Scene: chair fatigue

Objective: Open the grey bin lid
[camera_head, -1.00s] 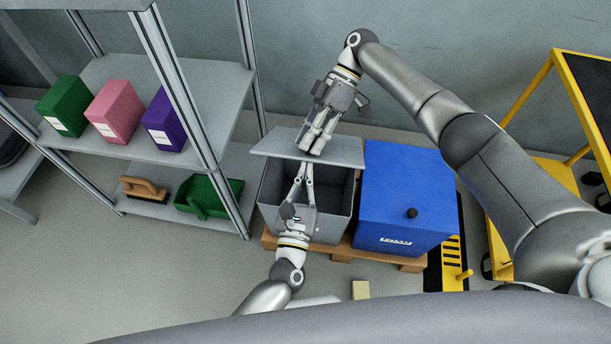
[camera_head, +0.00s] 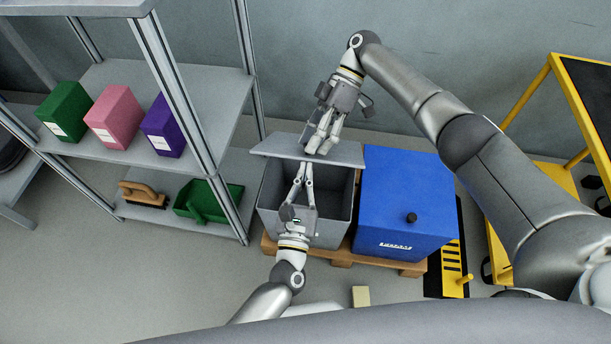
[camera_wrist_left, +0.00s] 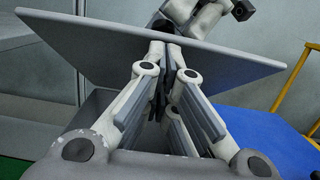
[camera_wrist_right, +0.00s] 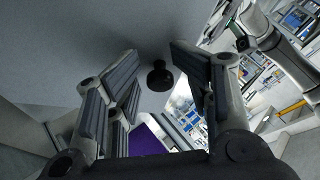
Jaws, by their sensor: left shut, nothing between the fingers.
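The grey bin (camera_head: 334,228) stands on a wooden pallet, its mouth partly uncovered. Its grey lid (camera_head: 346,153) is raised and tilted over the back part of the bin. My left gripper (camera_head: 304,166) reaches over the bin from the front, shut and empty. In the left wrist view its fingertips (camera_wrist_left: 166,52) are at the lid's near edge, by the underside; firm contact is unclear. My right gripper (camera_head: 320,148) is above the lid. In the right wrist view it is open (camera_wrist_right: 155,62), with the lid's black knob (camera_wrist_right: 158,76) showing between its spread fingers, apparently untouched.
A blue bin (camera_head: 400,200) with a closed lid and black knob (camera_head: 412,217) stands right of the grey bin. A metal shelf (camera_head: 205,95) with coloured boxes is at the left. A yellow cart (camera_head: 520,100) is at the right. The wall is close behind.

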